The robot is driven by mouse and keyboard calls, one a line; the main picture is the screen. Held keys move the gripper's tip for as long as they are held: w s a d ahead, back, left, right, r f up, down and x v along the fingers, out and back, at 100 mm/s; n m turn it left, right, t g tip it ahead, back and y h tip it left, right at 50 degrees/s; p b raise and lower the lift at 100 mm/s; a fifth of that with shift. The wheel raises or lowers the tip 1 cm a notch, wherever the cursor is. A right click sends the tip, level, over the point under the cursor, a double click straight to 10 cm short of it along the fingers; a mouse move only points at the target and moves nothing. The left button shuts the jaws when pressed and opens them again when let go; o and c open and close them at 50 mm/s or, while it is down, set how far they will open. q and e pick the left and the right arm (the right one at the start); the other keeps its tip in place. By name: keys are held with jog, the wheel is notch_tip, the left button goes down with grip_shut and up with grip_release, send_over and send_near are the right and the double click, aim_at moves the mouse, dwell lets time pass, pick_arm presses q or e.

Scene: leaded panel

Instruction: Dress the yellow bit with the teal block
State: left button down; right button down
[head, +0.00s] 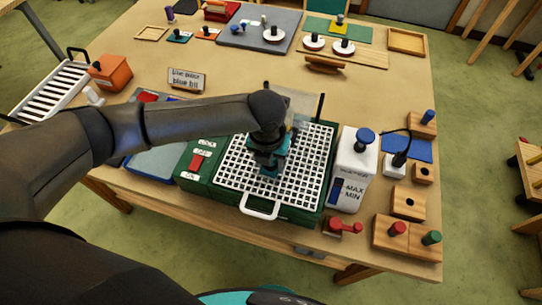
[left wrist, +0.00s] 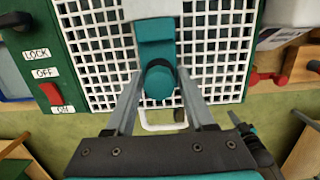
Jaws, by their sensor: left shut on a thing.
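My left gripper (head: 268,165) is over the white grid top (head: 232,178) of a green grinder. It is shut on the teal block (head: 270,172). In the left wrist view, the block's round teal knob (left wrist: 158,80) sits between the fingers, and its flat teal body (left wrist: 155,30) reaches up to a pale part at the top edge. I cannot tell whether the block touches the grid or that part. I cannot make out a yellow bit at the grinder; the arm covers part of it.
The grinder's red switch (left wrist: 51,94) is beside OFF and ON labels. A white MAX/MIN tank (head: 352,170) stands close right of the grid. Wooden blocks with coloured knobs (head: 405,238) and a red crank (head: 343,226) are at front right. The table's centre back is fairly clear.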

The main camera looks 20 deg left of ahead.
pick_arm(q)
jog(key=shift+s+r+p, duration=0.5)
jog(key=shift+r+p, duration=0.25)
jog(key=shift+r, duration=0.15)
jog(key=shift+s+r, duration=0.65)
jog(key=shift+r, duration=0.35)
